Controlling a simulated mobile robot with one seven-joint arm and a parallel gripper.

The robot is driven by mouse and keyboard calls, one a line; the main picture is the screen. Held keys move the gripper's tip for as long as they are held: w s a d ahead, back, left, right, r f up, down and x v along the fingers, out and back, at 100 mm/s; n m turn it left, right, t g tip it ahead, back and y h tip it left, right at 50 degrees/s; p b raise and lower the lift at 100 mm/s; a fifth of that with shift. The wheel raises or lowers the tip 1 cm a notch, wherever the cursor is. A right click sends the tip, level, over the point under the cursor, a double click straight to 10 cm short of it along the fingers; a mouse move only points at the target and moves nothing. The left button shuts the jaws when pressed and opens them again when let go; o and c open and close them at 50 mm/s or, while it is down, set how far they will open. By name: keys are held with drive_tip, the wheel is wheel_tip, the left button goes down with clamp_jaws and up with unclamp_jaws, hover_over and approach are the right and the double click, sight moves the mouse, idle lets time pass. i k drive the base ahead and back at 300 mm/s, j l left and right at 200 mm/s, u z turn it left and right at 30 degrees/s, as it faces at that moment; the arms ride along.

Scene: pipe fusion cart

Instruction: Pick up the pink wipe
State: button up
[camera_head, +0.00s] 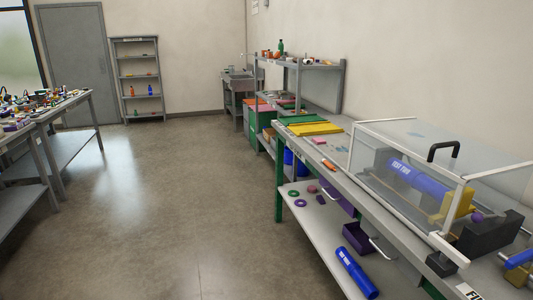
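A small pink item (319,140) lies on the cart's top, just in front of the yellow tray. My gripper and arm are not in view.
The cart's top (343,158) carries a yellow tray (315,128) and a clear guard box with a black handle (444,150) over a blue pipe (418,182). Another blue pipe (356,273) lies below. A cluttered table (75,105) stands left. The floor (170,205) between is clear.

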sight(318, 141)
drive_tip(key=i+u, duration=0.15)
drive_tip(key=i, duration=1.1)
drive_tip(key=i+z, duration=0.1)
drive_tip(key=i, duration=0.55)
drive_tip(key=i+j, duration=0.1)
drive_tip(key=i, duration=0.55)
drive_tip(key=z, duration=0.05)
